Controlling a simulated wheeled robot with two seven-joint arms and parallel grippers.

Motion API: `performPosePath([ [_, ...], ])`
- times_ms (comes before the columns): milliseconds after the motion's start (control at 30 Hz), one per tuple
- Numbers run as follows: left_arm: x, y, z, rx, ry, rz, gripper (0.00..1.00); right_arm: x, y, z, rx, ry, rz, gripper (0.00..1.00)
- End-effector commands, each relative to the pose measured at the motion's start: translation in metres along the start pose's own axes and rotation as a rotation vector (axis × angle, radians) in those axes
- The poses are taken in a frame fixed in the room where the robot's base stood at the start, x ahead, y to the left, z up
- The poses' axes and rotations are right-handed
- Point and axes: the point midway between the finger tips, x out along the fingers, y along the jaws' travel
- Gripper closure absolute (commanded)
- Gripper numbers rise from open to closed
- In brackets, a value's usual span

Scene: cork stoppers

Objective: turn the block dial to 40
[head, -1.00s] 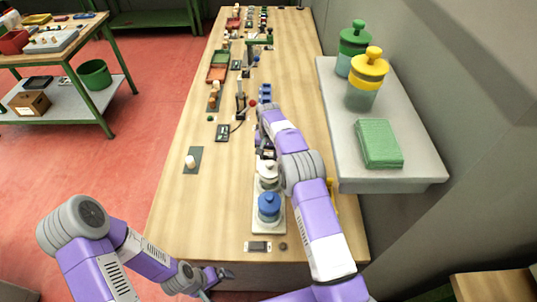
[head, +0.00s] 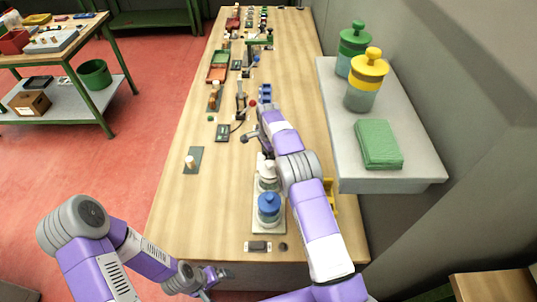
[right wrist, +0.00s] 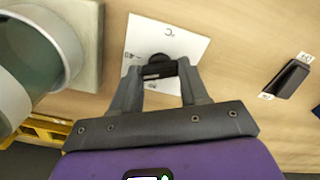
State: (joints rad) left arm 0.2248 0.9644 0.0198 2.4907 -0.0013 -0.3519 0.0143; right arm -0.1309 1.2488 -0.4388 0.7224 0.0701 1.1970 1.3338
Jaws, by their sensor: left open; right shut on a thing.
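The dial is a small dark knob (right wrist: 158,58) on a white plate (right wrist: 186,44) printed with numbers; one mark near the plate's left edge looks like 40. In the right wrist view, my right gripper (right wrist: 160,73) is shut on the knob, its fingers either side of it. The knob's pointer is hidden by the fingers. In the head view my right arm covers the dial. My left gripper (head: 222,274) is open and empty, low at the table's near edge, away from the dial.
A large jar (right wrist: 28,62) on a pale base stands close left of my right gripper. A black block with white labels (right wrist: 288,79) lies to the right. In the head view a blue-lidded jar (head: 269,207) stands nearer. A shelf (head: 410,175) overhangs the table's right side.

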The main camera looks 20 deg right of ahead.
Motion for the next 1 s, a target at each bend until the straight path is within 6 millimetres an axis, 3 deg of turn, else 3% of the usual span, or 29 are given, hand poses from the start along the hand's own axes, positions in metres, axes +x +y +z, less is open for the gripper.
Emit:
performPosePath([
  [500, -0.0012, 0.0004, 0.0001, 0.000, 0.000, 0.000, 0.00, -0.0011, -0.0007, -0.0006, 0.389, 0.002, -0.003, 0.86],
  [1000, -0.0014, 0.0005, 0.0001, 0.000, 0.000, 0.000, 0.00, -0.0011, -0.0006, -0.0011, 0.493, 0.002, -0.003, 0.86],
])
